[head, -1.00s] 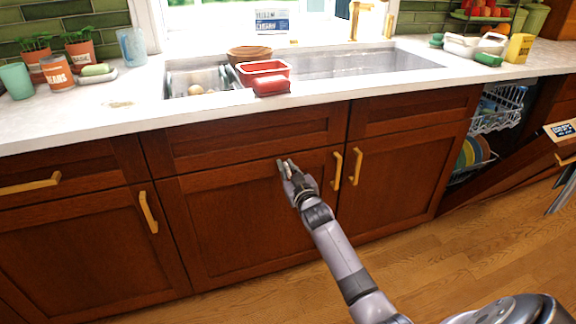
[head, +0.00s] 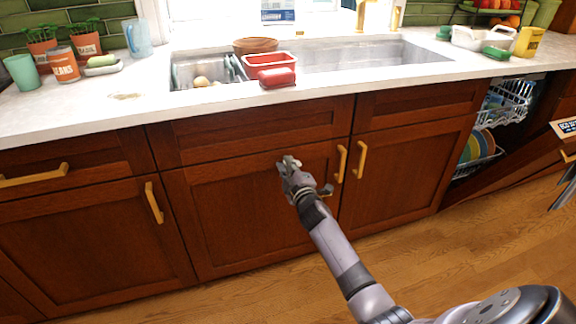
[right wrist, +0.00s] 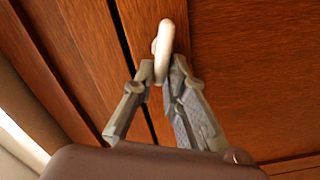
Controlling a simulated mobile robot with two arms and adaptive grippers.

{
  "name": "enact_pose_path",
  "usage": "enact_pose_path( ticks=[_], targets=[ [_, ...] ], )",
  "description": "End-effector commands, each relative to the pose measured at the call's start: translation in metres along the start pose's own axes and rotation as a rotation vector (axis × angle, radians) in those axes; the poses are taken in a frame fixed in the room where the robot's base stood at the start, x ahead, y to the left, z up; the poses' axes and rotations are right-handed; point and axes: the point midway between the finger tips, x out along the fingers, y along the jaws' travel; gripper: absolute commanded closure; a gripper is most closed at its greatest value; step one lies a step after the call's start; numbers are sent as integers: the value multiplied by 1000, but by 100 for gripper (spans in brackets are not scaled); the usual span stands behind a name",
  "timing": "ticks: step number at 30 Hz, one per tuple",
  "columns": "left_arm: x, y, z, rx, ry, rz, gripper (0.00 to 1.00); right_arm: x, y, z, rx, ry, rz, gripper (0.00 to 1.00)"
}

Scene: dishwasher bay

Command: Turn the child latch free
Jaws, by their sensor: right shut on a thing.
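The child latch (right wrist: 164,42) is a small white, rounded piece on the dark wood cabinet front, beside the gap between two panels in the right wrist view. My right gripper (right wrist: 160,78) is shut on its lower part, with one finger on each side. In the head view my right gripper (head: 286,163) reaches up to the top part of the cabinet door (head: 235,215) below the sink. There the fingers mostly hide the latch. My left gripper is not in view.
Two brass handles (head: 341,163) stand just right of my gripper. The counter above holds a sink (head: 375,58), a red tub (head: 268,62) and a beans can (head: 62,66). An open dishwasher with a rack (head: 505,103) is at the right.

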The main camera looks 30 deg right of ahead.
Motion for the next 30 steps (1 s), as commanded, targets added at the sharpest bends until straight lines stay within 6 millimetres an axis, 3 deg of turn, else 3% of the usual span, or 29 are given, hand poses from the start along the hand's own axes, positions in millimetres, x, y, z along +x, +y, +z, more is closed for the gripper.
enact_pose_path(
  ticks=[15,30],
  targets=[
    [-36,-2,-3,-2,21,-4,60,2,0,2,-361,-1,13,100],
    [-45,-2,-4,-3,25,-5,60,2,-1,1,-438,0,14,100]
  ],
)
